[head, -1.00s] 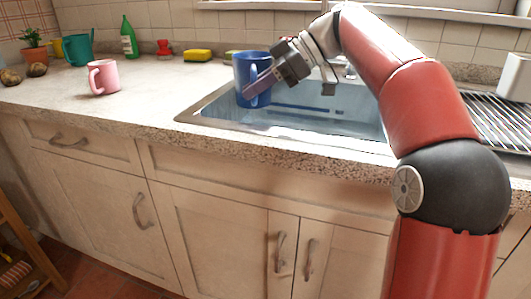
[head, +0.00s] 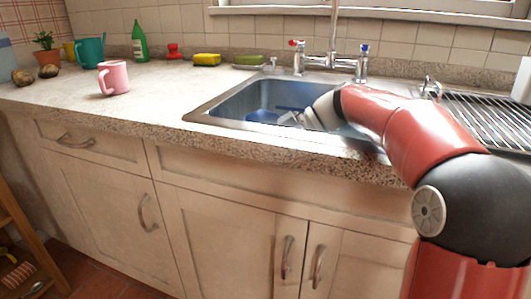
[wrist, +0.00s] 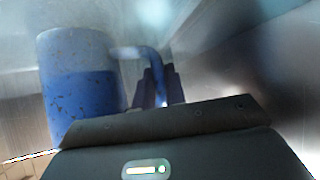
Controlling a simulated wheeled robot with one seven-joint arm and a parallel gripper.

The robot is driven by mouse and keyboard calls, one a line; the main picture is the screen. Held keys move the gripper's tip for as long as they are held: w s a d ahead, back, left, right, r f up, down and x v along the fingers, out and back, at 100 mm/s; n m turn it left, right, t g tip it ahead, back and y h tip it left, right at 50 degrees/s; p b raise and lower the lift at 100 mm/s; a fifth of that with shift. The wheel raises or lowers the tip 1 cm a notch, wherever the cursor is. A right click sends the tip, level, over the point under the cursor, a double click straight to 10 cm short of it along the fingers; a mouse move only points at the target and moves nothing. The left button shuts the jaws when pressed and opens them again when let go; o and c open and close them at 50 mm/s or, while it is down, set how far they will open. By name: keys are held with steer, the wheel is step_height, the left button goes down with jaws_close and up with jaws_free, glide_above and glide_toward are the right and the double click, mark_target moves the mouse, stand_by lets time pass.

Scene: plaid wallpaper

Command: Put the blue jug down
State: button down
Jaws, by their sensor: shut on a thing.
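The blue jug (head: 262,116) is down inside the sink basin (head: 228,102), near its left front part. Only a piece of it shows in the head view, past the front rim. In the wrist view the jug (wrist: 80,98) fills the left side, paler at one end and deeper blue below. My gripper (head: 289,120) reaches into the basin from the right, mostly hidden by the rim and my arm. In the wrist view its dark fingers (wrist: 158,88) are shut on the jug's handle. I cannot tell whether the jug touches the basin floor.
A pink mug (head: 114,77) stands on the counter (head: 160,90) left of the sink. Behind are a teal jug (head: 90,52), a green bottle (head: 139,42) and a yellow sponge (head: 207,59). Taps (head: 330,62) rise behind the basin. A drying rack (head: 485,115) lies right.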

steer(key=shift+r, duration=0.1)
steer(key=c, duration=1.9)
jaws_free()
steer(key=o, duration=0.4)
steer(key=shift+o, duration=0.2)
steer(key=v, duration=1.2)
steer(key=shift+p, duration=0.3)
